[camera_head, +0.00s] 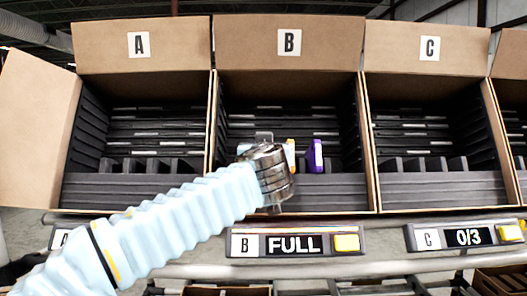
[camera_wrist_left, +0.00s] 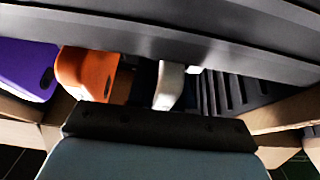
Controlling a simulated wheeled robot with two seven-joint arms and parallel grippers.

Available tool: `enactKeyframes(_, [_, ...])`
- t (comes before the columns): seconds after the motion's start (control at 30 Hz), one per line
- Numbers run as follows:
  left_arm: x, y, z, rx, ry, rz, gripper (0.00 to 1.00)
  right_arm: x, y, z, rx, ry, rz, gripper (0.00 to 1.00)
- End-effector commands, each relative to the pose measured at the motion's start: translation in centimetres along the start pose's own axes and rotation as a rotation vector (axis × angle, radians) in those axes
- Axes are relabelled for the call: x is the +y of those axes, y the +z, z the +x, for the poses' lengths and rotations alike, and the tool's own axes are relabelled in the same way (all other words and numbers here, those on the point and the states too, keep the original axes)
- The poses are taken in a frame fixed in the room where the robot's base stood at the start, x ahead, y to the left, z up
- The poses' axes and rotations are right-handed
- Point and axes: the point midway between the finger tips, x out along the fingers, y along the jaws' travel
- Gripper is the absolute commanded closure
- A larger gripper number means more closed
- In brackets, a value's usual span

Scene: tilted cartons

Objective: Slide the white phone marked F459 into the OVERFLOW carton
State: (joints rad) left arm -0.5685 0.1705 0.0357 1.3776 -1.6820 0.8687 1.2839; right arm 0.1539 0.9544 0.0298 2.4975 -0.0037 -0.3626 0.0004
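My left gripper (camera_head: 268,150) reaches into carton B (camera_head: 290,90); its fingers are not clear, and I cannot tell whether they are open or shut. A white phone (camera_head: 243,148) shows partly beside it in the head view. In the left wrist view a white piece (camera_wrist_left: 168,85), likely that phone, stands just beyond my dark gripper body (camera_wrist_left: 155,130); contact cannot be told. An orange phone (camera_head: 290,152) and a purple phone (camera_head: 315,156) stand to the right in carton B. The mark F459 and the word OVERFLOW are not readable in either view. My right gripper is not in view.
Carton A (camera_head: 140,90) and carton C (camera_head: 430,90) flank carton B, with dark slotted racks and no phone seen inside. Another carton (camera_head: 510,65) is cut off at the right edge. The B display (camera_head: 293,244) reads FULL; the C display (camera_head: 468,237) reads 0/3.

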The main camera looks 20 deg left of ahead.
Motion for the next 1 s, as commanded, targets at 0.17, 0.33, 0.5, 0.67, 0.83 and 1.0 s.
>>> enactKeyframes(0.17, [0.0, 0.0, 0.0, 0.000, 0.000, 0.000, 1.00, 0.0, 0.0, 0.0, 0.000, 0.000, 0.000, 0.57])
enactKeyframes(0.33, [0.0, 0.0, -0.1, 0.000, 0.000, 0.000, 1.00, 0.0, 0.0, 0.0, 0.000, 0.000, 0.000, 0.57])
enactKeyframes(0.5, [0.0, -0.2, -0.4, 0.001, 0.001, -0.001, 1.00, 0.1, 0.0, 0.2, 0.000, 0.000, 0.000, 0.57])
enactKeyframes(0.67, [0.0, -0.7, -1.0, 0.002, 0.000, -0.001, 1.00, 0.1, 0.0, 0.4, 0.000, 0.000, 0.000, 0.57])
enactKeyframes(0.83, [0.0, -1.1, -1.7, 0.001, 0.001, -0.002, 1.00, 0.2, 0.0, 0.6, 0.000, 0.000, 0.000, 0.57])
enactKeyframes(1.0, [0.0, -1.6, -2.3, 0.001, 0.000, -0.002, 1.00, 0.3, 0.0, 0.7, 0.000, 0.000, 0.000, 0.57])
